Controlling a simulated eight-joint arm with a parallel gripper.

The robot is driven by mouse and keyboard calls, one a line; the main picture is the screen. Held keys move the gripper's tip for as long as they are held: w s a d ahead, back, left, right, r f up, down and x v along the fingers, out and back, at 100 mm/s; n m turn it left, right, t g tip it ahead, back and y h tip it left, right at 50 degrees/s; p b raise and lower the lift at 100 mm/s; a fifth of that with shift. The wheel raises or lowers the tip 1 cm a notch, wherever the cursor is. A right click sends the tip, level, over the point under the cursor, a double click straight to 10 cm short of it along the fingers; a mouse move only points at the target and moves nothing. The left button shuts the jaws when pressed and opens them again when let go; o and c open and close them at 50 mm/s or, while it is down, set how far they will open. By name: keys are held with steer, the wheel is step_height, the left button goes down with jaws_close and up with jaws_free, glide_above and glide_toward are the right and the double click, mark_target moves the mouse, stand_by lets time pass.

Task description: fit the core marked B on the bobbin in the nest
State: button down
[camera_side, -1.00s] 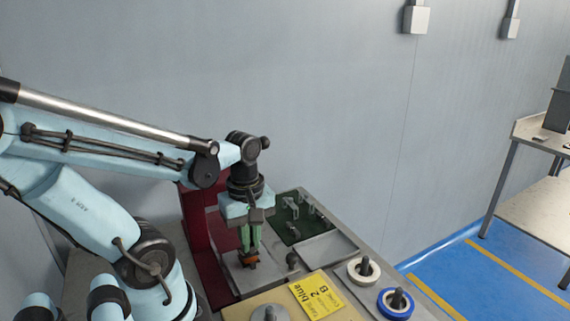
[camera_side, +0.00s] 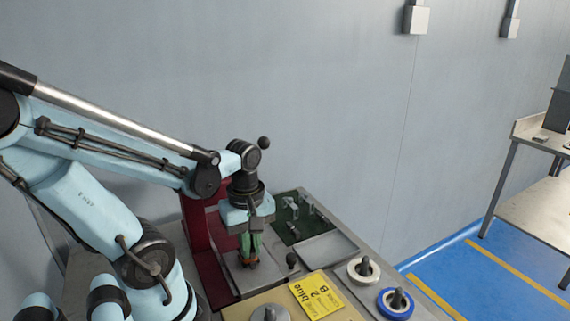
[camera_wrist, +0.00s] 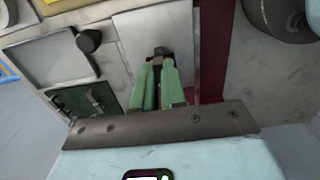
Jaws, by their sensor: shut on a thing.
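My gripper (camera_side: 250,255) points down over the grey plate (camera_side: 236,283) in front of the red frame. Its green fingers are shut on a small dark core (camera_wrist: 160,52), seen between the fingertips in the wrist view. No mark on the core can be read. A small orange-brown part (camera_side: 248,265) shows at the fingertips in the side view. It may be the bobbin in the nest, but the fingers hide most of it. I cannot tell whether the core touches it.
The red frame (camera_side: 199,232) stands close beside my gripper. A black knob (camera_side: 292,260) is to the right. Behind are a green mat (camera_side: 289,233) with small metal parts and an empty grey tray (camera_side: 328,247). A yellow card (camera_side: 317,294), white spool (camera_side: 354,272) and blue-rimmed spool (camera_side: 385,307) are nearer.

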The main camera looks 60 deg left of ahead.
steer(key=c, duration=1.1)
jaws_free()
steer(key=shift+f, duration=0.1)
step_height(320, 180, up, 12)
